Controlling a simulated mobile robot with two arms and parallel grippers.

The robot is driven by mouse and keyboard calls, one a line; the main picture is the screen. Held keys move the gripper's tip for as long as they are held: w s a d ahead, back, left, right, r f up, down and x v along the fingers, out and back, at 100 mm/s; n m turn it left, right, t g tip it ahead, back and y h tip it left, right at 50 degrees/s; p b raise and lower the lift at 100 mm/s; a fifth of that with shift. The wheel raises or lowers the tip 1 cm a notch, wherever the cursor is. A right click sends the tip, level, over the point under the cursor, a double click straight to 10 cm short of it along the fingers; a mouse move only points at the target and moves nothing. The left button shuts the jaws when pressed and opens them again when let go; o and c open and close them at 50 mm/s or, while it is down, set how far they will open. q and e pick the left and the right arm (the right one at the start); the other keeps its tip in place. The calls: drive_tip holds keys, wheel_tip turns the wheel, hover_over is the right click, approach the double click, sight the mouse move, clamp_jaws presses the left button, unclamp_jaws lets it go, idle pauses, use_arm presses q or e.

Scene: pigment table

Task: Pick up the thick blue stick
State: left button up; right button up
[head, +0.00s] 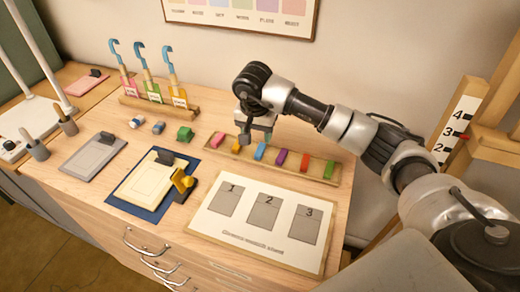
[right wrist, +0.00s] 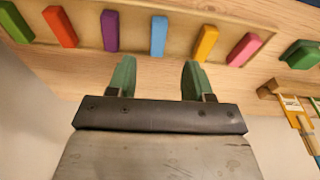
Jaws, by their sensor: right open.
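The blue stick (head: 260,152) lies in a shallow wooden tray (head: 335,182), in a row of coloured sticks between the orange-yellow one and the purple one. The right wrist view shows the blue stick (right wrist: 158,36) beyond the fingertips, lined up with the gap between them. My right gripper (head: 256,138) is over the left half of the tray, close to the blue stick. Its two green fingers (right wrist: 158,76) are apart with nothing between them. Whether the fingers touch the tray cannot be told. My left gripper is not in view.
Neighbouring sticks are orange-yellow (right wrist: 206,43), purple (right wrist: 110,30), pink (right wrist: 244,49), red-orange (right wrist: 60,27) and green (right wrist: 12,20). A numbered card (head: 235,232) lies in front of the tray. A green block (head: 185,133) stands to the left. A rack with blue-hooked tools (head: 130,102) stands behind.

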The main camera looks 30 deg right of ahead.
sight(260, 149)
drive_tip(key=shift+w+d+f, duration=0.1)
drive_tip(key=shift+f, duration=0.65)
drive_tip(key=f, duration=0.1)
drive_tip(key=f+p, duration=0.1)
drive_tip(key=f, duration=0.2)
drive_tip(key=shift+w+d+f+p, duration=0.1)
drive_tip(key=shift+d+f+p, duration=0.05)
drive_tip(key=shift+d+p, duration=0.25)
drive_tip(key=shift+w+f, duration=0.1)
drive_tip(key=shift+f, duration=0.35)
clamp_jaws()
